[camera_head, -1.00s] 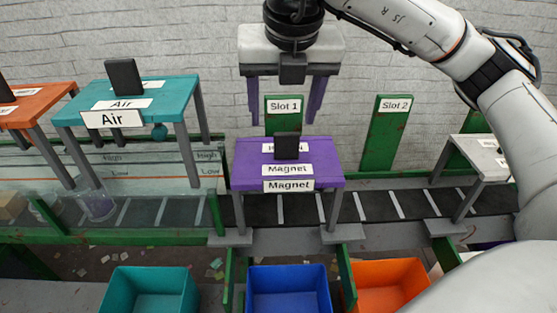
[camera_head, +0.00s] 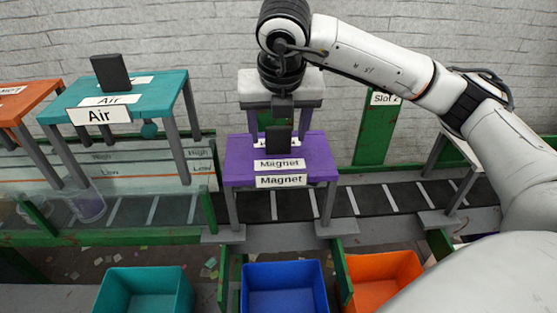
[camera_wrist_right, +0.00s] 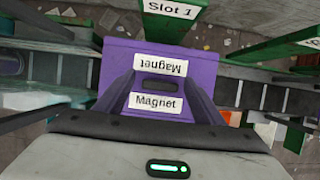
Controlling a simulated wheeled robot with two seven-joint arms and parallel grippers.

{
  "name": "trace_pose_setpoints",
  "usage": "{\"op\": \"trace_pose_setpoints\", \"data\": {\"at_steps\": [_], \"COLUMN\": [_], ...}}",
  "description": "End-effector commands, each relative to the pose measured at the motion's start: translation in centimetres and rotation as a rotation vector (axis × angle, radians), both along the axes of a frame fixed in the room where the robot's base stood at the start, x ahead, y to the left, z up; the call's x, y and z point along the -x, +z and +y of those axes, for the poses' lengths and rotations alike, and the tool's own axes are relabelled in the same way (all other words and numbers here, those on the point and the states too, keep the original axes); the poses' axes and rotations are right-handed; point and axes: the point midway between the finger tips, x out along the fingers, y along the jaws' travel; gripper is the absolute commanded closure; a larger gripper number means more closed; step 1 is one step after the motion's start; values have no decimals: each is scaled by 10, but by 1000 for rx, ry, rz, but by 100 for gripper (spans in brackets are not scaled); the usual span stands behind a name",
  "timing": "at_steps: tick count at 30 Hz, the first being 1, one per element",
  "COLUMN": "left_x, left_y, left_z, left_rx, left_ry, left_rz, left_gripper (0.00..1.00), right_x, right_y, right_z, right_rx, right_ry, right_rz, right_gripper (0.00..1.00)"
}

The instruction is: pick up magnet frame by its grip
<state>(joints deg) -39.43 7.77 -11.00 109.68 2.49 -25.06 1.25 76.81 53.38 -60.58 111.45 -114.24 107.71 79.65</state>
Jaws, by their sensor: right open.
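The magnet frame (camera_head: 237,172) is a purple table-like frame with grey legs and "Magnet" labels, standing over the belt. Its grip (camera_head: 275,138) is a dark upright block on top. In the right wrist view the frame (camera_wrist_right: 193,53) is below, and its dark grip (camera_wrist_right: 160,86) shows between the fingers. My right gripper (camera_head: 279,130) is open, pointing down just behind and above the frame in the head view. Its fingers stand apart on either side of the grip. Contact with the grip is not visible. My left gripper is not in view.
A teal Air frame (camera_head: 165,88) and an orange frame (camera_head: 28,102) stand at left. A green Slot 2 post (camera_head: 375,135) is behind right. Teal (camera_head: 150,275), blue (camera_head: 285,268) and orange (camera_head: 405,262) bins stand in front. The belt (camera_head: 370,200) runs beneath the frames.

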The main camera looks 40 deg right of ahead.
Motion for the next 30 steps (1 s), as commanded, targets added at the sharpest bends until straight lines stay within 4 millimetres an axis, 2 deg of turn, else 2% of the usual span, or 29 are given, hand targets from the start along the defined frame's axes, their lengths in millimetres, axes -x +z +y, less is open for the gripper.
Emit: {"op": "trace_pose_setpoints", "data": {"at_steps": [5, 15, 16, 26, 30], "left_x": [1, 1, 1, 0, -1], "left_y": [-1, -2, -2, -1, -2], "left_z": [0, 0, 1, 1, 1], "left_rx": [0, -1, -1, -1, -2], "left_ry": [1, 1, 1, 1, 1], "left_rz": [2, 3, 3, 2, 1], "left_gripper": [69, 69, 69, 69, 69], "right_x": [0, 0, 0, -1, -2], "right_y": [0, 0, 0, 3, 14], "right_z": [0, 0, 0, 0, 0], "right_rx": [0, 1, 1, -1, -1], "right_ry": [0, 0, 0, -1, -1], "right_rz": [0, -1, -1, -5, -9], "right_gripper": [39, 97, 100, 100, 100]}}
